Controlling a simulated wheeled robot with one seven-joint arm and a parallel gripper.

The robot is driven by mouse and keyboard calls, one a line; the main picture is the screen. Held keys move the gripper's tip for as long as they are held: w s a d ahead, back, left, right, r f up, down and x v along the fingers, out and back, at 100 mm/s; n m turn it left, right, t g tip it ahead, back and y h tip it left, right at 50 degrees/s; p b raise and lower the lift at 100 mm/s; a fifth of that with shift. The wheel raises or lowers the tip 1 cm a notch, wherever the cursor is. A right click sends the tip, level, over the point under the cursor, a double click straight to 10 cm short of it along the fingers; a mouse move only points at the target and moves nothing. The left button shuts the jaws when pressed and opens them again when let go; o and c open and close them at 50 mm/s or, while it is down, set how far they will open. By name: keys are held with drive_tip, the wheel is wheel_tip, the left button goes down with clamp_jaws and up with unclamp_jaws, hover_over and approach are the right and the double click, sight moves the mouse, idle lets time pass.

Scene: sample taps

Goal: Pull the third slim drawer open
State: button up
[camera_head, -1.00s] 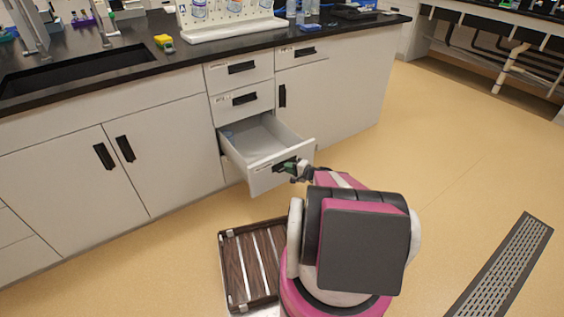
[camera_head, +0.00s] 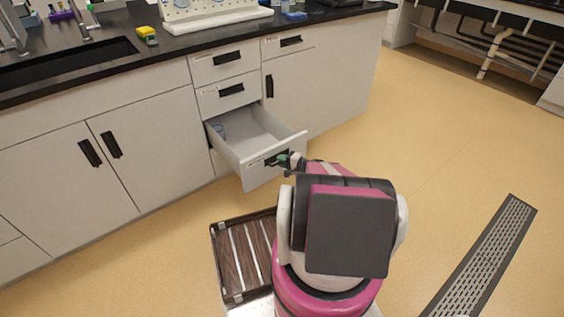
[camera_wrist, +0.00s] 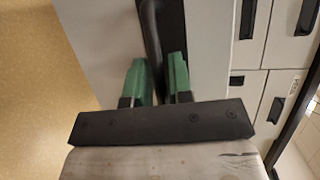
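The third slim drawer (camera_head: 228,153) of the stack stands pulled well out from the cabinet, with its light grey inside showing. A small clear bluish thing lies at its back left. My gripper (camera_head: 286,160) is at the drawer's black front handle. In the wrist view, the green fingers of my gripper (camera_wrist: 157,80) stand on both sides of the black handle (camera_wrist: 151,30), close around it. The handle's part between the fingertips is partly hidden. Two shut drawers, the upper one (camera_head: 205,67) and the second one (camera_head: 210,101), sit above the open drawer.
A brown slatted tray (camera_head: 216,262) on my base is below the drawer. The black counter (camera_head: 110,60) with a sink runs along the cabinets. The floor (camera_head: 440,150) to the right is clear, with a grey drain grate (camera_head: 480,260).

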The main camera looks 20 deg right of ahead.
drive_tip(key=shift+s+d, duration=0.1)
drive_tip(key=v, duration=1)
drive_tip(key=shift+s+d, duration=0.2)
drive_tip(key=shift+r, duration=0.1)
